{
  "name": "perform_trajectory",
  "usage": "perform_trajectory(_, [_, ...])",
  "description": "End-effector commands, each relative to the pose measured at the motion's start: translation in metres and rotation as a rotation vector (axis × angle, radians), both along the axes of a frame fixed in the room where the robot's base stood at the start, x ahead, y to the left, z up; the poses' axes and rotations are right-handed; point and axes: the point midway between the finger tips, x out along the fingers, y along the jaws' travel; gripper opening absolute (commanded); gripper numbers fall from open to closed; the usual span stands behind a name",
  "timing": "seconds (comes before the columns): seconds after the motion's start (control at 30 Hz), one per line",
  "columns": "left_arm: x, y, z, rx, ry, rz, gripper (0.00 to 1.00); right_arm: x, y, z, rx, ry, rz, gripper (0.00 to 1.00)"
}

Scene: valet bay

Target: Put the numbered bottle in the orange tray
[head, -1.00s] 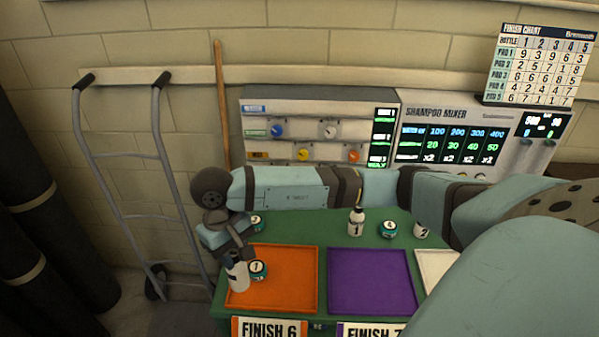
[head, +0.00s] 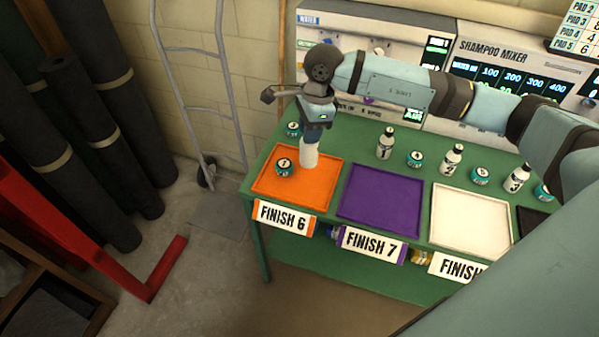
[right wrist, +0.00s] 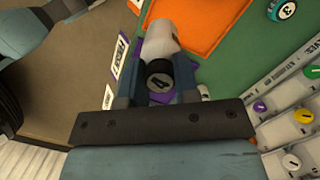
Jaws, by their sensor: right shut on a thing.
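My right gripper (head: 312,132) is shut on a white bottle (head: 309,154), held upright over the right back part of the orange tray (head: 264,197). In the right wrist view, the bottle (right wrist: 163,40) is between the fingers and its dark cap shows a number that looks like 4. I cannot tell whether its base touches the tray. A teal tin marked 1 (head: 284,168) sits in the orange tray, left of the bottle. My left gripper is out of view.
The purple tray (head: 380,202) and the white tray (head: 470,214) are empty, to the right on the green table. Several white bottles, one here (head: 386,144), and teal tins (head: 415,158) stand behind them. The shampoo mixer (head: 510,75) is at the back.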

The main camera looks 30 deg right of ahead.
Motion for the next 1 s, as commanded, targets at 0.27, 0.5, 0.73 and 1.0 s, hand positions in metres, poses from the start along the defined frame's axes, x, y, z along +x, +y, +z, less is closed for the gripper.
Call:
perform_trajectory(0.27, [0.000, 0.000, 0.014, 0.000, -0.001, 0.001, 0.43, 0.026, -0.033, 0.028, -0.001, -0.002, -0.765, 0.00])
perform_trajectory(0.5, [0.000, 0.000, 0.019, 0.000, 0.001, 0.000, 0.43, 0.041, -0.053, 0.043, 0.001, -0.001, -1.244, 0.00])
perform_trajectory(0.73, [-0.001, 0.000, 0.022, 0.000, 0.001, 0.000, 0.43, 0.045, -0.059, 0.038, -0.002, 0.005, -1.402, 0.00])
perform_trajectory(1.0, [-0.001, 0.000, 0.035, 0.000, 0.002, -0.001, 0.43, 0.044, -0.059, -0.028, -0.003, 0.007, -1.404, 0.00])
